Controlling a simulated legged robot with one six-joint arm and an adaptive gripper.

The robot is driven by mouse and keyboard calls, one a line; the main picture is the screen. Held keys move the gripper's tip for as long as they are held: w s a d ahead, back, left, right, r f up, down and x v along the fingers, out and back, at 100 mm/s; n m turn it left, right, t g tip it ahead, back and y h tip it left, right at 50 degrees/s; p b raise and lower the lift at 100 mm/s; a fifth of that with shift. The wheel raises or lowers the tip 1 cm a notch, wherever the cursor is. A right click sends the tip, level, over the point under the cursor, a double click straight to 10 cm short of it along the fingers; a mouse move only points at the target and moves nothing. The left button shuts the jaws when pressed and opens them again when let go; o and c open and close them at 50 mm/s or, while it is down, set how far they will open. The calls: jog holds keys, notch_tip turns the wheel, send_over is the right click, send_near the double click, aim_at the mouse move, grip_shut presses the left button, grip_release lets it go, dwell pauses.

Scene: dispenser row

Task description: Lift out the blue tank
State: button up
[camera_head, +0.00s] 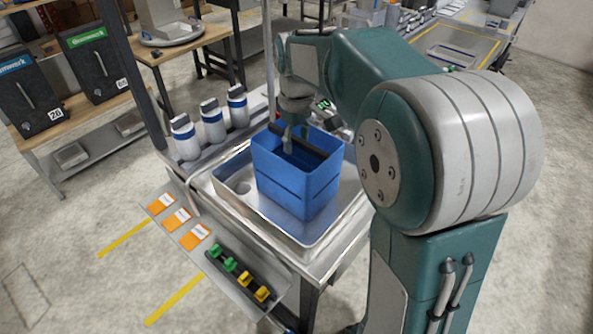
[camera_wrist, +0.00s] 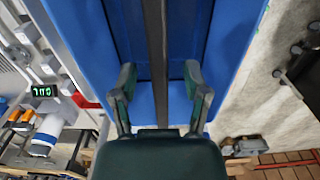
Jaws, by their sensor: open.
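The blue tank (camera_head: 297,178) stands upright in a shallow metal basin (camera_head: 232,186) on the workbench. A dark bar runs across the tank's open top; in the wrist view this bar (camera_wrist: 155,60) passes between my fingers. My gripper (camera_head: 288,138) is over the tank's top, pointing down at the bar. In the wrist view my gripper (camera_wrist: 157,85) is open, with one finger on each side of the bar. I cannot tell whether a finger touches it. The tank's blue walls (camera_wrist: 88,45) fill much of the wrist view.
Several white-and-blue bottles (camera_head: 212,122) stand on the shelf left of the basin. Orange cards (camera_head: 178,219) and green and yellow valves (camera_head: 238,270) lie on the bench's front ledge. A small green-lit display (camera_head: 324,104) is just behind the tank.

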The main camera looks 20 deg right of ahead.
grip_shut()
jog(key=shift+w+r, duration=0.1)
jog(key=shift+r, duration=0.45)
notch_tip(320, 180, up, 3)
jog(key=shift+f, duration=0.15)
jog(key=s+a+r, duration=0.2)
jog(key=s+r, duration=0.7)
jog(key=s, duration=0.5)
jog(key=shift+a+r, duration=0.25)
jog(key=shift+a, duration=0.15)
